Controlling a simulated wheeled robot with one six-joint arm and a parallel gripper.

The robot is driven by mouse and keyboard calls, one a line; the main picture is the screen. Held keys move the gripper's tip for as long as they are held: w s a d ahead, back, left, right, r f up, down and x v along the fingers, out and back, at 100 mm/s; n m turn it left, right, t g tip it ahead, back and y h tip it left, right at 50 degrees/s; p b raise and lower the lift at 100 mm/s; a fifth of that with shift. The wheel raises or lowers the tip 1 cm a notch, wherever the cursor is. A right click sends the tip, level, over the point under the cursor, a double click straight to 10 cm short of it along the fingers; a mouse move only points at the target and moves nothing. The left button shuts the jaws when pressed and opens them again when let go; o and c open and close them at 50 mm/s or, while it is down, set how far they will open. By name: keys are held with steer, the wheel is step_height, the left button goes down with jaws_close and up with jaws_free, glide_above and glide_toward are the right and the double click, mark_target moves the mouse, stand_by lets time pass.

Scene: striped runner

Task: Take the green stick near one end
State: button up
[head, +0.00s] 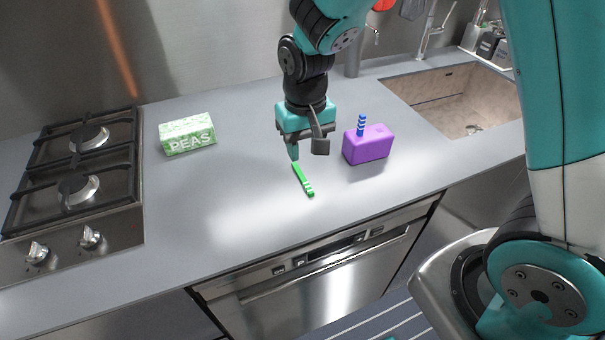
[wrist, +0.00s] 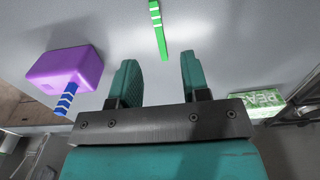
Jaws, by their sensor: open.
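A green stick (head: 302,179) with pale bands near its front end lies flat on the grey counter. In the head view my gripper (head: 305,150) hangs just above and behind the stick's far end. In the wrist view the stick (wrist: 158,30) lies ahead of my gripper (wrist: 157,75), in line with the gap between the two fingers. The fingers are apart, with nothing between them. The stick's banded end is at the top of the wrist view and its plain end is nearer the fingers.
A sink (head: 455,97) is at right. The counter around the stick is clear.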

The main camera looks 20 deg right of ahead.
glide_above(307, 185)
steer(key=f, duration=0.5)
steer(key=shift+a, duration=0.25)
steer(key=shift+d+f+p, duration=0.15)
steer(key=shift+f+p, duration=0.35)
steer(key=shift+f, duration=0.8)
steer(key=shift+d+f+p, duration=0.1)
steer(key=shift+f+p, duration=0.35)
steer(key=shift+f, duration=0.85)
jaws_close()
